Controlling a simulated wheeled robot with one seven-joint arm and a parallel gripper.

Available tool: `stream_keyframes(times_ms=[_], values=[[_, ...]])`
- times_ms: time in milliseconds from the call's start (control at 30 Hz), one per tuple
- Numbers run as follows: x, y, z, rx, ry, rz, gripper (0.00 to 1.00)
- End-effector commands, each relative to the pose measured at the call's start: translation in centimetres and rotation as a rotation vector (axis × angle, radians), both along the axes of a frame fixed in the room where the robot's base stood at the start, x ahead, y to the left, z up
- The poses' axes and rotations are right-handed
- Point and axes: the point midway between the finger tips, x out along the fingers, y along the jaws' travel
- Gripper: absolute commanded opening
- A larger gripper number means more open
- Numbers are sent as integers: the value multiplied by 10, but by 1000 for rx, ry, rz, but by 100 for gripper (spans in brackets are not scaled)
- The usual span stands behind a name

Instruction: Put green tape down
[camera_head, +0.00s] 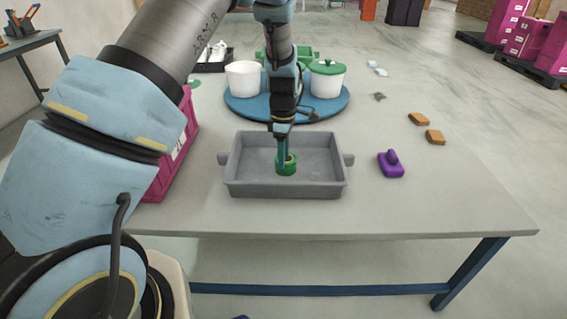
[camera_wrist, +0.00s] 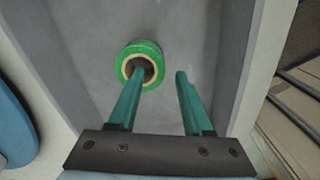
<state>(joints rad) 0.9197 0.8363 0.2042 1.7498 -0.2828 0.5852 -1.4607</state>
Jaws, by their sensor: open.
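The green tape (camera_head: 287,168) is a green roll with a tan core, and it sits in the grey tray (camera_head: 285,190) on the table. It also shows in the wrist view (camera_wrist: 150,52), resting on the tray floor. My gripper (camera_head: 283,152) points down into the tray at the tape. In the wrist view my gripper (camera_wrist: 160,73) is open, with its teal fingers apart. The left fingertip is at the tape's core hole and the right fingertip is outside the roll to the right. Whether either finger touches the tape I cannot tell.
A blue round mat (camera_head: 240,104) behind the tray carries a white pot (camera_head: 243,79) and a green-lidded white pot (camera_head: 327,80). A magenta crate (camera_head: 180,150) stands left of the tray. A purple object (camera_head: 391,164) and orange-brown blocks (camera_head: 435,137) lie right. The table's front right is clear.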

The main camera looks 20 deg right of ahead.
Motion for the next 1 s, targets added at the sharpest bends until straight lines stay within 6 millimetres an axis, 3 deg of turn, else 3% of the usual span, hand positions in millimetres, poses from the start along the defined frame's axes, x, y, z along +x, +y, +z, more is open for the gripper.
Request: stream_keyframes(times_ms=[200, 400, 767, 867, 967, 1000], values=[[1, -1, 49, -3, -4, -1, 50], [1, 0, 79, -2, -2, 0, 50], [2, 4, 92, -1, -2, -3, 50], [9, 28, 99, -9, -3, -41, 50], [16, 78, 112, -24, -11, -135, 50], [17, 104, 118, -29, -18, -191, 50]])
